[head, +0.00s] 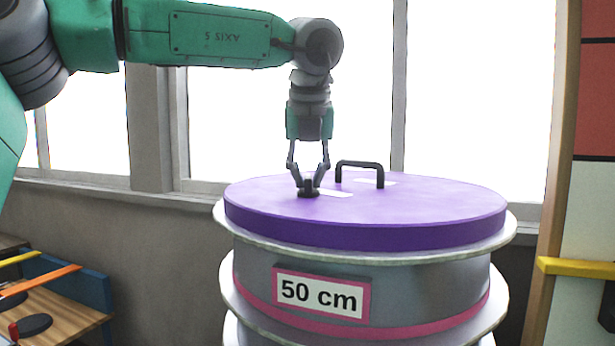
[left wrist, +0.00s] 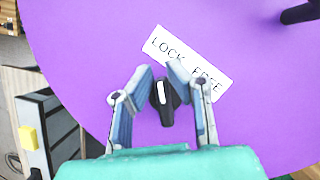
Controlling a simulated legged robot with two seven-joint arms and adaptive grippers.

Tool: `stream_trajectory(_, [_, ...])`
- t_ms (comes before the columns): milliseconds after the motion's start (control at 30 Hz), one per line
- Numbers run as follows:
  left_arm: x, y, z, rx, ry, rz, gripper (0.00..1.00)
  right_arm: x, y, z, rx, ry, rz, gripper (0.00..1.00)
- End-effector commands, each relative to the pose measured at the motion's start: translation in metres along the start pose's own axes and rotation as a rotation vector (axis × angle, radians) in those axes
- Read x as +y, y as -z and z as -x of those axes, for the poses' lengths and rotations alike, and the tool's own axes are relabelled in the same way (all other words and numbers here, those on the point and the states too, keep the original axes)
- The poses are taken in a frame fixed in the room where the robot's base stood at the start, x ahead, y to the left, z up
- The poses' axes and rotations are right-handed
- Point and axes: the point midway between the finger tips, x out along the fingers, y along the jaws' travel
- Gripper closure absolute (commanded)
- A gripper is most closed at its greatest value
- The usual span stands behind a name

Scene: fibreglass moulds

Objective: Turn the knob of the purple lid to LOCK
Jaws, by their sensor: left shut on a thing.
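The purple lid (head: 420,210) lies on a grey drum-shaped mould (head: 430,283) marked "50 cm". A small black knob (head: 308,190) stands on the lid, left of a black handle (head: 362,168). My left gripper (head: 309,182) reaches down from above and is shut on the knob. In the left wrist view the knob (left wrist: 162,98) sits between the fingertips, with a white line on its top. A white label (left wrist: 190,62) beside it reads LOCK at its left end and FREE at its right. A fingertip partly covers the label. My right gripper is not seen.
A wooden table (head: 55,325) with coloured strips stands at the lower left. Bright windows are behind the mould. A post with a yellow bar (head: 580,266) stands at the right. The lid is otherwise clear around the knob and handle.

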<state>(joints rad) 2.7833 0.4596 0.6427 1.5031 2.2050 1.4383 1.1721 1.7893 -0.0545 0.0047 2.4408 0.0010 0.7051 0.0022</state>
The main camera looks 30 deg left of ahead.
Motion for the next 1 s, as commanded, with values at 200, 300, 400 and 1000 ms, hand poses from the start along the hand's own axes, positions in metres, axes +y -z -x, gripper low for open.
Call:
stream_trajectory(200, [-0.001,0.002,-0.003,0.007,-0.003,0.000,1.00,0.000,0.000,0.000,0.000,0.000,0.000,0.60])
stream_trajectory(300, [-0.001,0.002,-0.003,0.007,-0.003,-0.001,1.00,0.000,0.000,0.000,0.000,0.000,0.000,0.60])
stream_trajectory(400, [-0.001,0.002,-0.003,0.007,-0.002,-0.001,0.70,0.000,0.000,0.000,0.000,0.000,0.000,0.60])
stream_trajectory(1000, [0.000,-0.001,0.036,-0.002,0.004,0.002,0.67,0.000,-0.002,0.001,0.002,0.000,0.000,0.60])
